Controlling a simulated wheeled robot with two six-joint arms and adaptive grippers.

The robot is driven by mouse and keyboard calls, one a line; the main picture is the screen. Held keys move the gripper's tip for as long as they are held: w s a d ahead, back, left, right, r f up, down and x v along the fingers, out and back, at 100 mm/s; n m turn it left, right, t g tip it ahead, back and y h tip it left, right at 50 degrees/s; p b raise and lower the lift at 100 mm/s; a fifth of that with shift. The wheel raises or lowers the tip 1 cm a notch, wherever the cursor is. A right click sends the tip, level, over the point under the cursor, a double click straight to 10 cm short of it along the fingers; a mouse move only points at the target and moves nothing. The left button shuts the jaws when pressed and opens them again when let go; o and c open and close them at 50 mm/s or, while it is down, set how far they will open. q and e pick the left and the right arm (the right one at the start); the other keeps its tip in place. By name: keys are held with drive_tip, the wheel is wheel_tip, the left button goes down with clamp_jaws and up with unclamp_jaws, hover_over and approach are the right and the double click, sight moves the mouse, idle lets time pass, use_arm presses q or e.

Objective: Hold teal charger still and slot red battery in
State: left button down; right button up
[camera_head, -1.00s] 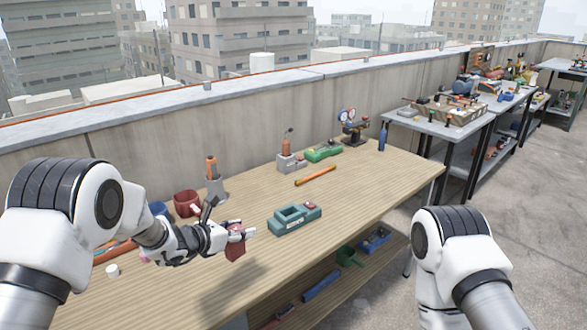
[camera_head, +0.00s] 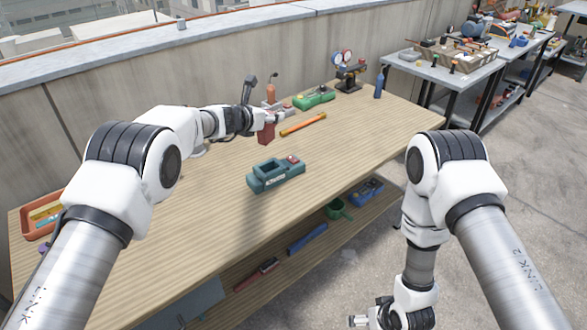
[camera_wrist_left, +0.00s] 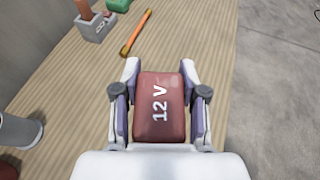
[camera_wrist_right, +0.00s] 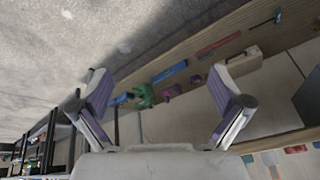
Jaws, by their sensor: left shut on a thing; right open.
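The teal charger (camera_head: 262,181) sits on the wooden workbench with its open rectangular slot facing up and a red patch at its far right end. My left gripper (camera_head: 268,119) is shut on the red battery (camera_head: 266,134), above the bench and behind the charger. In the left wrist view the red battery (camera_wrist_left: 160,108) shows "12 V" on its face, clasped between both fingers. My right gripper (camera_head: 372,318) hangs low in front of the bench, beside its lower shelf. In the right wrist view its fingers (camera_wrist_right: 165,105) are spread and empty.
An orange bar (camera_head: 303,124) lies behind the charger. A green device (camera_head: 314,99), a gauge set (camera_head: 349,72) and a blue bottle (camera_head: 379,85) stand farther back. A red tray (camera_head: 42,215) lies at the left. The bench around the charger is clear.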

use_arm(q)
drive_tip(key=shift+w+f, duration=0.3)
drive_tip(key=shift+w, duration=0.05)
use_arm(e)
drive_tip(key=w+a+r+n+t+y, duration=0.1)
drive_tip(key=w+a+r+t, duration=0.1)
drive_tip(key=w, duration=0.6)
drive_tip(key=w+a+r+n+t+y, duration=0.1)
drive_tip(key=w+a+r+t, duration=0.1)
drive_tip(key=w+a+r, duration=0.3)
drive_tip(key=w+a+r+n+t+y, duration=0.2)
drive_tip(key=w+a+r, duration=0.2)
drive_tip(key=w, duration=0.9)
drive_tip(key=shift+r, duration=0.55)
drive_tip(key=n+t+y, duration=0.1)
drive_tip(key=n+y, duration=0.1)
approach(274, 171)
use_arm(q)
drive_tip(key=shift+w+d+f, duration=0.1)
use_arm(e)
drive_tip(key=x, duration=1)
drive_tip(key=c, duration=1.4)
drive_tip(key=o, duration=1.4)
